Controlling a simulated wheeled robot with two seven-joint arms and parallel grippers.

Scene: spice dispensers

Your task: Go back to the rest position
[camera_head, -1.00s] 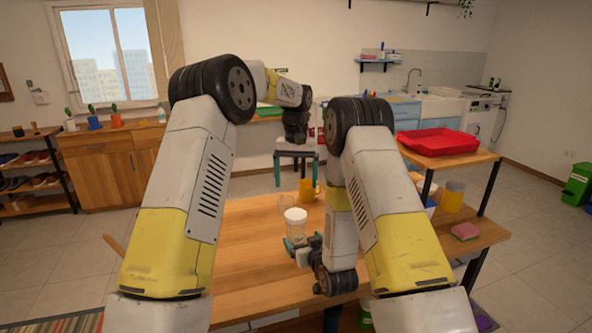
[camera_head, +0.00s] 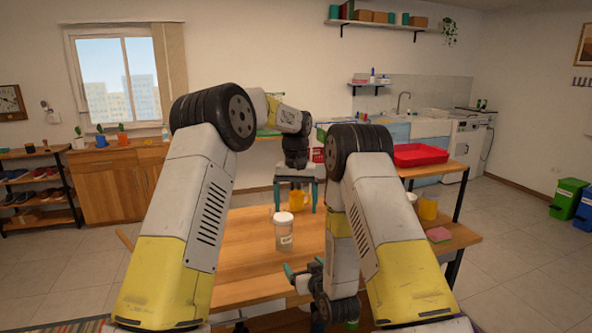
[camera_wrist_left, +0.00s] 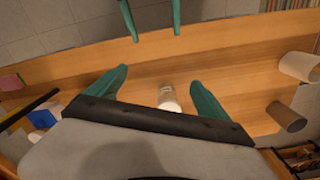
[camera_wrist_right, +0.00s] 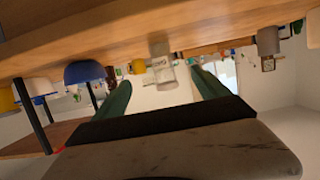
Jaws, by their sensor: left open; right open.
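My left gripper (camera_head: 296,190) hangs over the far part of the wooden table (camera_head: 245,250), fingers pointing down, open and empty. My right gripper (camera_head: 303,267) is open near the table's front, with nothing between its fingers. A clear jar with a white lid (camera_head: 284,232) stands upright on the table, beyond the right gripper and apart from it. The jar also shows in the left wrist view (camera_wrist_left: 168,98) and, upside down, in the right wrist view (camera_wrist_right: 163,72). A yellow mug (camera_head: 299,201) stands behind the jar, partly hidden by the left gripper.
A red tray (camera_head: 420,155) rests on a raised shelf at the right. A yellow cup (camera_head: 428,208) and a pink sponge (camera_head: 438,235) are below it. The wooden cabinet (camera_head: 108,186) is at the far left. Open floor (camera_head: 520,250) lies to the right.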

